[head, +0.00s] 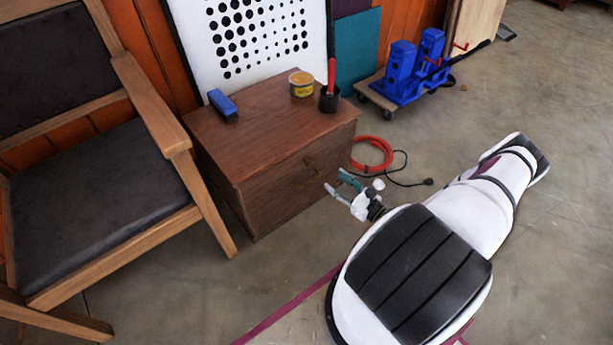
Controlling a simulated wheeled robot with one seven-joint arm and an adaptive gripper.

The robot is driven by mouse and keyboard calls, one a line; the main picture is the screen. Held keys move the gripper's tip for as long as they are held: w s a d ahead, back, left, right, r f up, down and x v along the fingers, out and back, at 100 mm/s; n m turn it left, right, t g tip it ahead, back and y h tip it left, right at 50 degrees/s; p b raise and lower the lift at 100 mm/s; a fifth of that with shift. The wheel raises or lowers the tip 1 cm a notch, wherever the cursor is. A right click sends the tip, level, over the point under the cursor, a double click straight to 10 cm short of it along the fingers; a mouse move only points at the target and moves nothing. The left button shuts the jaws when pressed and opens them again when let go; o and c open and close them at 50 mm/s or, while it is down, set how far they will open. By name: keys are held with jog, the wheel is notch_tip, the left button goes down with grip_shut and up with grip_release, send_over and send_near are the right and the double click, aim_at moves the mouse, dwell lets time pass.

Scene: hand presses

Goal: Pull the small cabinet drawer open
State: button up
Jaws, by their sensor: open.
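The small wooden cabinet (215,152) stands against the wall between the chair and the blue press. Its drawer front (275,200) faces me and looks flush with the cabinet. A small brass-coloured handle (311,166) sits on the upper part of that front, with another metal piece just below it. My gripper (334,181) is open, just in front and to the right of the handle. In this view its fingertips overlap the drawer front's right part. I cannot tell whether they touch it. My arm reaches in from the lower right.
A blue block (222,102), a yellow tin (301,84) and a dark pot (330,98) stand on the cabinet top. A wooden chair (180,135) stands close at left. A red coil (372,153) and black cable lie right of the cabinet. Floor in front is clear.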

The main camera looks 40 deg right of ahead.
aim_at(311, 165)
jog(key=shift+m+h, duration=0.8)
jog(key=w+f+b, duration=0.1)
jog(key=w, duration=0.3)
jog(key=w+f+b, duration=0.1)
jog(key=w+b, duration=0.1)
jog(key=w, duration=0.2)
jog(key=w+a+b, duration=0.1)
jog(key=w, duration=0.4)
jog(key=shift+f, duration=0.4)
jog(key=shift+c, duration=0.6)
jog(key=shift+s, duration=0.1)
grip_shut()
